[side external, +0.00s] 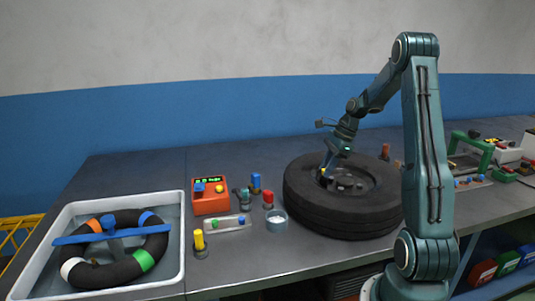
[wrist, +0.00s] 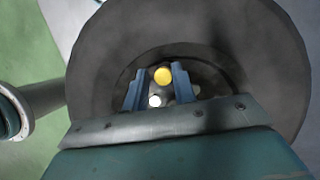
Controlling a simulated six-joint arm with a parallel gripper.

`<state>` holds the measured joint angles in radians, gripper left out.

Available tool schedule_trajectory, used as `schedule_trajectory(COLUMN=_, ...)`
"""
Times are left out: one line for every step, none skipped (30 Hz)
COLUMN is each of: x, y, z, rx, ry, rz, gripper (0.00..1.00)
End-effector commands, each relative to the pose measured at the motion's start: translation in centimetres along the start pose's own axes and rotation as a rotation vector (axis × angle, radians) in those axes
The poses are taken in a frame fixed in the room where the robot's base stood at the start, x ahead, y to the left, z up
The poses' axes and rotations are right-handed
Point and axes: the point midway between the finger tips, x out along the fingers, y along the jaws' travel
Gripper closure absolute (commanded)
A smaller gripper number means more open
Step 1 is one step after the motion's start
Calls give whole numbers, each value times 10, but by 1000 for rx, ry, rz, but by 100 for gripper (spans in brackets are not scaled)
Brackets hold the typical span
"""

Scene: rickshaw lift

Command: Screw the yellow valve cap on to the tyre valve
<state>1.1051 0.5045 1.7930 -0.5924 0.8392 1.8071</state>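A tyre (side external: 335,205) lies flat on the bench, and my gripper (side external: 325,172) points down inside its hub. A small yellow cap-like thing shows at the gripper's tip in the side view (side external: 323,171). In the wrist view, the two blue fingers stand apart, with a round yellow top (wrist: 162,76) between their tips, seen end-on. A small white round thing (wrist: 154,100) shows between the fingers, nearer the wrist. I cannot tell whether the fingers touch the yellow top. The valve stem is not clearly visible.
Left of the tyre are a small grey cup (side external: 276,222), a clear tray (side external: 227,224), an orange device (side external: 210,198) and a yellow-topped bottle (side external: 200,244). A white basin (side external: 180,265) with a striped ring stands at the left. A green frame (side external: 488,153) stands at the right.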

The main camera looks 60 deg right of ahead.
Motion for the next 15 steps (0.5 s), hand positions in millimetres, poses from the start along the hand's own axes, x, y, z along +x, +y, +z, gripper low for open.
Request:
schedule_trajectory(x=0, y=-1, z=0, rx=-50, ry=0, rz=21, gripper=73)
schedule_trajectory(x=0, y=-1, z=0, rx=-80, ry=0, rz=32, gripper=73)
schedule_trajectory(x=0, y=-1, z=0, rx=-121, ry=0, rz=50, gripper=73)
schedule_trajectory(x=1, y=-1, z=0, rx=-152, ry=0, rz=63, gripper=73)
schedule_trajectory(x=0, y=-1, z=0, rx=-184, ry=0, rz=76, gripper=73)
schedule_trajectory(x=0, y=-1, z=0, rx=-225, ry=0, rz=92, gripper=73)
schedule_trajectory(x=0, y=-1, z=0, rx=-255, ry=0, rz=105, gripper=73)
schedule_trajectory(x=0, y=-1, z=0, rx=-285, ry=0, rz=117, gripper=73)
schedule_trajectory(x=1, y=-1, z=0, rx=-326, ry=0, rz=135, gripper=73)
schedule_trajectory(x=1, y=-1, z=1, rx=-356, ry=0, rz=147, gripper=73)
schedule_trajectory(x=0, y=-1, z=1, rx=-387, ry=0, rz=159, gripper=73)
schedule_trajectory(x=0, y=0, z=1, rx=-426, ry=0, rz=176, gripper=73)
schedule_trajectory(x=0, y=-1, z=1, rx=-455, ry=0, rz=187, gripper=73)
schedule_trajectory(x=0, y=-1, z=0, rx=-483, ry=0, rz=200, gripper=73)
schedule_trajectory(x=1, y=0, z=0, rx=-520, ry=0, rz=216, gripper=73)
